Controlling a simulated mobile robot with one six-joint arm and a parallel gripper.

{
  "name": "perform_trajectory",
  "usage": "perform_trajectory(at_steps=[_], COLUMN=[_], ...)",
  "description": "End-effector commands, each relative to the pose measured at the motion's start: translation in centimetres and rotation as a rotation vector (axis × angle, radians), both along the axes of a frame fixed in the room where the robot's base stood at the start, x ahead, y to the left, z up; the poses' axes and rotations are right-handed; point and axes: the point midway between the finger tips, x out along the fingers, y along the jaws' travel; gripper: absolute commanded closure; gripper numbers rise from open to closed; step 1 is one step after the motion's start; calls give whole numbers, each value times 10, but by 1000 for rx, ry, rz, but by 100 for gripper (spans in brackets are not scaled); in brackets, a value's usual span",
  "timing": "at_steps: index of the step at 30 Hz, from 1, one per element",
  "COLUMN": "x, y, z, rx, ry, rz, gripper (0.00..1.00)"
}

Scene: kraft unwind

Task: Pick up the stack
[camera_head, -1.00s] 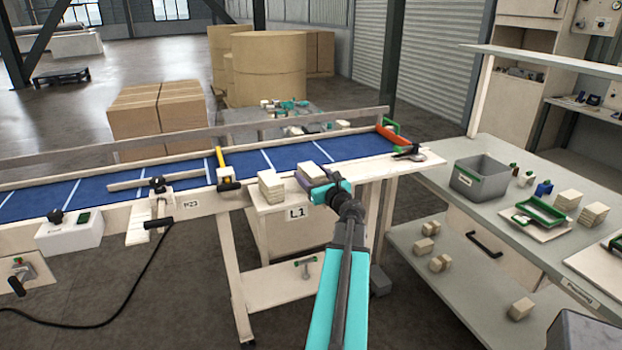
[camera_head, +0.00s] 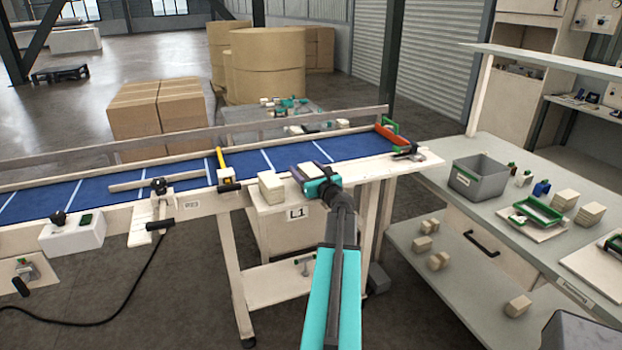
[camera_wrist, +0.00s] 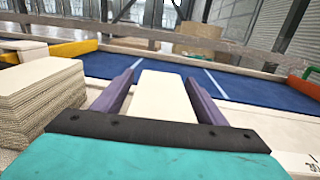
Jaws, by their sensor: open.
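Two cream stacks of flat sheets stand on the pale ledge at the near side of the blue conveyor. One stack (camera_head: 311,169) is at my gripper (camera_head: 302,172), partly hidden by it in the head view. In the wrist view, this stack's pale top (camera_wrist: 166,97) lies between the two purple fingers of my gripper (camera_wrist: 164,82). The fingers are open, one on each side of it. The other stack (camera_head: 270,186) is just left of the gripper. Its layered edges show at the left of the wrist view (camera_wrist: 40,95).
The blue conveyor (camera_head: 285,158) runs behind the ledge, with a yellow-handled tool (camera_head: 224,168) to the left and a green and orange end piece (camera_head: 391,130) to the right. A grey bin (camera_head: 478,178) and more stacks stand on the right-hand bench (camera_head: 455,198).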

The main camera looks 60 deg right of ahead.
Motion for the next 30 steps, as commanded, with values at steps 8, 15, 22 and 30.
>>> perform_trajectory(at_steps=[8, 15, 22, 30], x=[0, 0, 0, 1], y=[0, 1, 1, 1], z=[0, 0, 0, 2], rx=[0, 0, 0, -1], ry=[0, 0, 0, 0], rz=[0, 1, 1, 1], gripper=[34, 55, 82, 82])
